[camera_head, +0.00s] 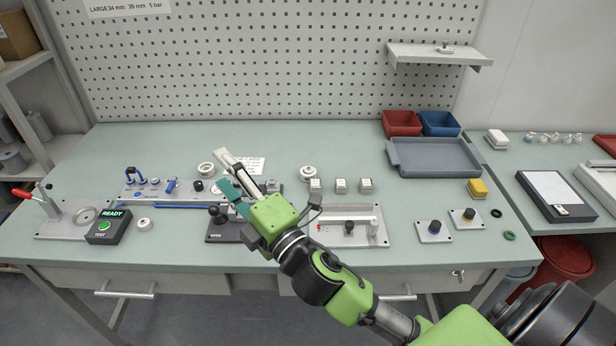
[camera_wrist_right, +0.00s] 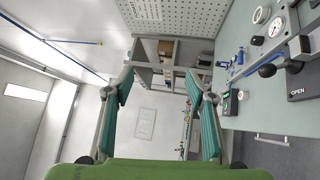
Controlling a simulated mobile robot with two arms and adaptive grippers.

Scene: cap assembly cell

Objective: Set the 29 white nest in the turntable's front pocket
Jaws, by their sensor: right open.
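My right gripper (camera_head: 228,174) is open above the middle-left of the bench, pointing up and left. In the right wrist view the gripper (camera_wrist_right: 160,78) has its teal-padded fingers wide apart with nothing between them. White ring-shaped parts lie on the bench: one behind the gripper (camera_head: 206,169), one right of it (camera_head: 308,172) and one by the READY box (camera_head: 144,224). I cannot read a size on any, so I cannot tell which is the 29 nest. I cannot make out the turntable or its front pocket. My left gripper is not in view.
The READY box (camera_head: 108,227) and a red-handled clamp plate (camera_head: 60,222) stand at left. A black OPEN fixture (camera_head: 222,232) is below my gripper. White blocks (camera_head: 340,185) stand behind a grey fixture plate (camera_head: 325,236). A grey tray (camera_head: 437,157) is at back right.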

